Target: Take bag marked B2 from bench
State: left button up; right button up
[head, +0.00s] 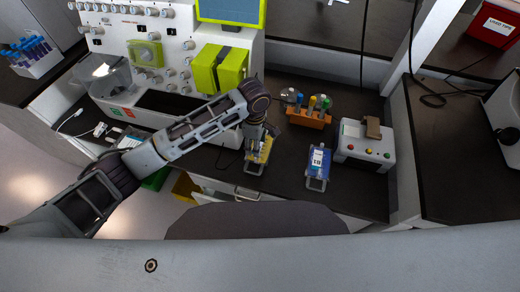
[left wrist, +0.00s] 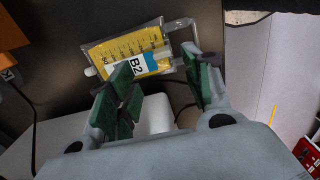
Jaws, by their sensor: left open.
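The bag marked B2 (left wrist: 128,44) is a clear pouch with yellow contents and a white and blue label. It lies on the dark bench in the left wrist view. In the head view the yellow bag (head: 256,160) is partly hidden by my left gripper (head: 262,133), which points down over it. In the left wrist view my left gripper (left wrist: 160,88) is open, with green pads on both fingers. The bag shows beyond the fingertips, with nothing held between them; contact cannot be told. My right gripper is in neither view.
A blue bag (head: 318,160) with a white label lies to the right on the bench. An orange rack (head: 308,118) with several coloured caps stands behind. A white box with coloured buttons (head: 364,148) is at right. The large white processor (head: 165,60) stands at back left.

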pick_arm(q)
jog(key=shift+f, duration=0.5)
jog(key=shift+f, duration=0.15)
jog(key=shift+s+a+f, duration=0.1)
jog(key=shift+s+f, duration=0.05)
jog(key=shift+f, duration=2.35)
grip_shut()
